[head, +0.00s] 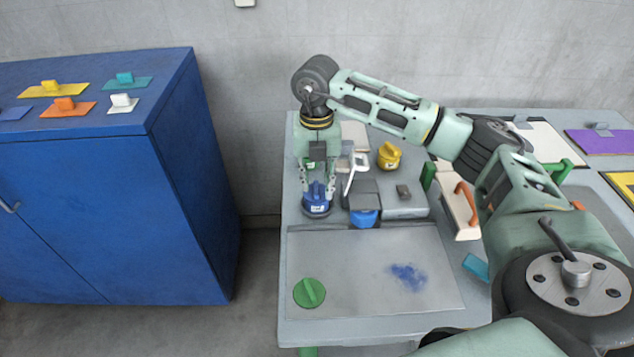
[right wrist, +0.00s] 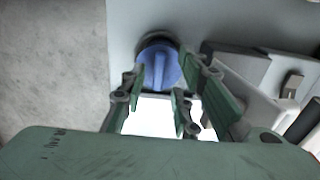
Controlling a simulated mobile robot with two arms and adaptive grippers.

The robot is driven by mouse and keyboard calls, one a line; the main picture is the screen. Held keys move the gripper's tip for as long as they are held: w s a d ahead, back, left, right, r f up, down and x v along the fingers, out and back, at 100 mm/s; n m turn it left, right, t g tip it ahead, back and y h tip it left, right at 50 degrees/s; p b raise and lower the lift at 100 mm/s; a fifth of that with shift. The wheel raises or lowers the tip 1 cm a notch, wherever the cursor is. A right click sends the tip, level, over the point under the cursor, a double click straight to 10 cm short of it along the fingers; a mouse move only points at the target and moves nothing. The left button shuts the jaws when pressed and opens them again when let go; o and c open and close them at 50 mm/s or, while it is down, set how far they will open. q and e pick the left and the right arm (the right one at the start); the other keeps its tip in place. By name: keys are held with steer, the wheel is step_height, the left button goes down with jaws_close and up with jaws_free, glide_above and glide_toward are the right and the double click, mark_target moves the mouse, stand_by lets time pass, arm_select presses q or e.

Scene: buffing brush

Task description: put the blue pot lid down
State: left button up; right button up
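The blue pot lid (head: 317,206) is round with a raised grip ridge and shows at the left edge of the table in the head view. It also shows in the right wrist view (right wrist: 158,66), with a dark rim around its far side. My right gripper (head: 317,188) points down directly over it. Its fingers (right wrist: 158,92) are apart, one on each side of the ridge, with a visible gap to it. My left gripper is not in view.
A grey mat (head: 360,295) with a blue smear and a green lid (head: 309,292) lies in front. Right of the blue lid are a grey block with a blue-ended brush (head: 364,217) and a yellow pot (head: 389,155). A blue cabinet (head: 80,220) stands left, across a gap.

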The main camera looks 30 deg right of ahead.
mark_target(317, 187)
step_height(317, 187, up, 11)
steer(key=b, duration=0.1)
stand_by(0.6)
